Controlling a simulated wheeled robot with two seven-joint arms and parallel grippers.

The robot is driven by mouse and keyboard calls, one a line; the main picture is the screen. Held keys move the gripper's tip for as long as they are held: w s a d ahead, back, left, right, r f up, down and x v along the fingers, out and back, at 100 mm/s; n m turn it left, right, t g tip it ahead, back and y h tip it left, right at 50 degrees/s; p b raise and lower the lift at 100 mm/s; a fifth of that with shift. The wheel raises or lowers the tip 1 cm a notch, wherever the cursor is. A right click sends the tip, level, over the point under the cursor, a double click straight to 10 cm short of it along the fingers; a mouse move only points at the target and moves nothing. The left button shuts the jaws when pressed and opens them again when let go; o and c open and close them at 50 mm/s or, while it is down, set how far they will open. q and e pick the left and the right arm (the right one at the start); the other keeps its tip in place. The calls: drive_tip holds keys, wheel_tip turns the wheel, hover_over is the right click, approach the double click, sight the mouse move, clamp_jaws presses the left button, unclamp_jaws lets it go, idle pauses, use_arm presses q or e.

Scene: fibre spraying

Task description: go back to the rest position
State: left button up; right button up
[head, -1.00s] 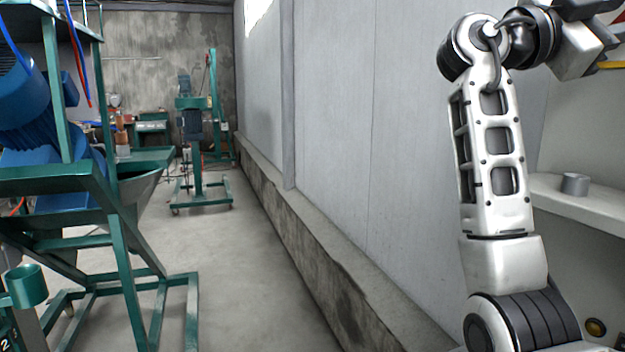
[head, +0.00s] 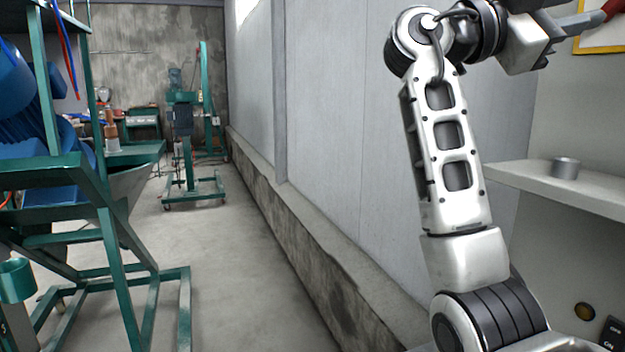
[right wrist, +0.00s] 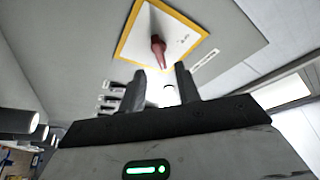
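My right arm rises at the right of the head view, and its gripper (head: 572,30) is at the top right corner, in front of a cabinet panel. In the right wrist view the two dark fingers (right wrist: 163,88) stand apart with nothing between them, so the gripper is open. A red handle (right wrist: 158,48) on a yellow-bordered white plate (right wrist: 135,40) lies just beyond the fingertips. The handle also shows at the edge of the head view (head: 611,9). My left gripper is not in view.
A shelf (head: 600,194) with a small grey cylinder (head: 565,168) is right of my arm. A grey wall (head: 330,120) with a concrete ledge runs behind it. A green frame (head: 120,265) with blue parts stands left. A green machine (head: 183,125) is farther back. The floor between is clear.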

sight(615, 2)
drive_tip(key=b+v, duration=0.1)
drive_tip(key=v, duration=0.8)
drive_tip(key=shift+n, duration=0.5)
drive_tip(key=p+x, duration=0.1)
drive_tip(key=x, duration=0.6)
drive_tip(key=p+x, duration=0.1)
drive_tip(key=x, duration=0.7)
drive_tip(key=shift+s+d+f, duration=0.1)
drive_tip(key=shift+d+f, duration=0.05)
drive_tip(key=shift+d, duration=0.15)
drive_tip(key=shift+n+t+h, duration=0.15)
drive_tip(key=shift+n+t, duration=1.1)
drive_tip(key=shift+n, duration=1.1)
drive_tip(key=shift+n+t+h, duration=0.15)
drive_tip(key=shift+n+t, duration=1.1)
drive_tip(key=shift+n, duration=1.1)
drive_tip(key=shift+a, duration=0.1)
